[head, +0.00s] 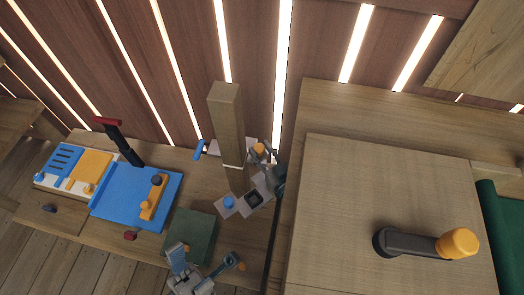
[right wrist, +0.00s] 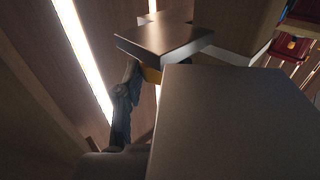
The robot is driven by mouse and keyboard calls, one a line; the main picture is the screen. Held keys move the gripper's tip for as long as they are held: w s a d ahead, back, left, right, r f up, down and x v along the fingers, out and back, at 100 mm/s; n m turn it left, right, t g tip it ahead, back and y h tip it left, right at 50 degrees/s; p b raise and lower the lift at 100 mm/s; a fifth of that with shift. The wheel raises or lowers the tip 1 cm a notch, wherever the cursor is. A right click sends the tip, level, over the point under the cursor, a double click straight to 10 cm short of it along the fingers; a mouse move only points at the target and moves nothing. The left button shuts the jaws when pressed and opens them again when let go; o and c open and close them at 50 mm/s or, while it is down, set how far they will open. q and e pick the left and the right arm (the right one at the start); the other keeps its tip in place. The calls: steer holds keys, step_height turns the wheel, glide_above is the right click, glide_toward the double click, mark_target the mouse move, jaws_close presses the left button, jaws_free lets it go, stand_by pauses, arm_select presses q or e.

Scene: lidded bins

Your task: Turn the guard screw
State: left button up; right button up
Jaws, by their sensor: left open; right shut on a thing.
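An orange knob (head: 259,149), which looks like the guard screw, sits beside the upright wooden post (head: 226,120) in the head view. My right gripper (head: 266,158) is shut at this knob. In the right wrist view a dark finger reaches up to a small orange-yellow part (right wrist: 151,75), mostly hidden under a grey block (right wrist: 165,38). Whether the knob is turned cannot be told. My left gripper (head: 205,263) is open and apparently empty, low in the head view, in front of the dark green block (head: 189,237).
A blue board (head: 125,197) with a dark red-tipped lever (head: 121,143) and an orange bar (head: 154,198) lies left. A grey plate with a blue knob (head: 228,201) stands near the post. A wooden box top (head: 390,180) with a dark, orange-ended handle (head: 425,243) fills the right.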

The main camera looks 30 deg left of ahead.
steer(key=shift+w+d+n+g+y, duration=0.2)
steer(key=shift+w+n+g+y, duration=0.1)
steer(key=shift+n+g+y, duration=0.4)
steer(key=shift+f+n+g, duration=0.1)
steer(key=shift+n+g, duration=0.3)
steer(key=shift+g, duration=0.4)
steer(key=o, duration=0.9)
steer(key=shift+c, duration=0.2)
steer(key=shift+s, duration=0.1)
steer(key=v, duration=1.2)
steer(key=shift+f, duration=0.25)
